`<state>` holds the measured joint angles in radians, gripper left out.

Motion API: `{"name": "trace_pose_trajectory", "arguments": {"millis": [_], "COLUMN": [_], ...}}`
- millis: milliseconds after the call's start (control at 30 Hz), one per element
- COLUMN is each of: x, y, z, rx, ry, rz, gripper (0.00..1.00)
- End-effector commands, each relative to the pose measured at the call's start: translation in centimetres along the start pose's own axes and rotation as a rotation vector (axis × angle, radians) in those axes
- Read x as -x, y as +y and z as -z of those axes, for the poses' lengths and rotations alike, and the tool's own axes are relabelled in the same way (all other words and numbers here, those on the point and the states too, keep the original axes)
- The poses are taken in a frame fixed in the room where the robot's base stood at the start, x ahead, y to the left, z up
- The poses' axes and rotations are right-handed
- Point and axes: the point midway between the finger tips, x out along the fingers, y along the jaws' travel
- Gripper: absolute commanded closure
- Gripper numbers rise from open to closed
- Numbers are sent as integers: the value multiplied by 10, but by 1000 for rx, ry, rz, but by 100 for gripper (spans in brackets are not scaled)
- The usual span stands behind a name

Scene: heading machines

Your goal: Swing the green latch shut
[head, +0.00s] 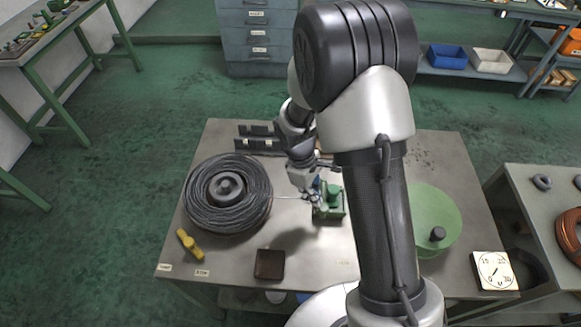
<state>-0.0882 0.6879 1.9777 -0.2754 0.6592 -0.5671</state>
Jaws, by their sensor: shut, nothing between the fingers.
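A small green device (335,208) stands near the middle of the grey table, with a rounded green part on top. I cannot make out which piece of it is the latch or how far that is swung. My gripper (314,198) points down at the left side of the device. Its fingers are shut and hold nothing. At this size I cannot tell whether the fingertips touch the device. My arm hides the table just right of the device.
A coil of dark wire (207,211) lies to the left, with a thin strand reaching toward the device. A yellow tool (189,245) and a brown block (269,264) lie in front. A green disc (443,208) and a white dial (494,270) are at right.

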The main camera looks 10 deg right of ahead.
Motion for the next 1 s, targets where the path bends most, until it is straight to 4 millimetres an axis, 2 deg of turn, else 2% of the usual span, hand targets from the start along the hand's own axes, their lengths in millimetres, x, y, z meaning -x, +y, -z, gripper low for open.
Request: {"name": "trace_pose_trajectory", "arguments": {"millis": [133,267,500,700,833,1000], "x": [2,17,68,103,116,121], "y": [0,1,1,0,0,0], "z": [1,1,1,0,0,0], "rx": [-1,-1,0,-1,0,1], "ry": [1,4,5,3,1,0], "rz": [-1,-3,-5,-3,-1,-1], "gripper": [100,100,100,100,100,100]}}
